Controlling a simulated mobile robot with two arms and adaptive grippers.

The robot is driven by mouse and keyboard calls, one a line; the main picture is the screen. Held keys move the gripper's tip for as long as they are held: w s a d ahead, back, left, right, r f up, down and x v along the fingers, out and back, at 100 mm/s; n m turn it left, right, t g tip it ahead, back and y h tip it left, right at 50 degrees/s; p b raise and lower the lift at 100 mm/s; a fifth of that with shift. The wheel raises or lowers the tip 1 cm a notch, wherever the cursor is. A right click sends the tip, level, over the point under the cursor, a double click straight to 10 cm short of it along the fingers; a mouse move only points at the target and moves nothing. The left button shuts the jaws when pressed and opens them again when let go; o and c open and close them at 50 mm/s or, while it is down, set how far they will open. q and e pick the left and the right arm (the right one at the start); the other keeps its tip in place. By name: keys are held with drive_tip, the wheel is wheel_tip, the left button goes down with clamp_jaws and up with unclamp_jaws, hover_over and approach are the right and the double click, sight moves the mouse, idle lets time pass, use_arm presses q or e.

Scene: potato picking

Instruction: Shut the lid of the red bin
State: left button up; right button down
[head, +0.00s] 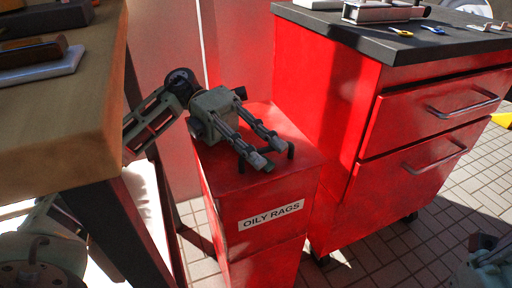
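The red bin (266,265) stands between the wooden table and a red cabinet, with a white "OILY RAGS" label (271,216) on its front. Its lid (290,178) looks down, with a flat top and a seam below the label. My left gripper (268,153) is over the lid's top, fingers pointing toward the front right. The fingers are apart with a gap between them and nothing held. The tips are at or just above the lid; I cannot tell if they touch. The gripper hides part of the lid's top and rear. My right gripper is not seen.
The red drawer cabinet (345,120) with a dark top (430,45) stands close on the bin's right, tools on it. The wooden table (75,130) is at the left.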

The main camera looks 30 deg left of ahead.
use_arm(q)
drive_tip(key=v, duration=1)
drive_tip(key=shift+w+a, duration=0.1)
drive_tip(key=shift+a, duration=0.3)
drive_tip(key=shift+w+a+r, duration=0.1)
drive_tip(key=shift+w+a, duration=0.05)
drive_tip(key=shift+a, duration=0.4)
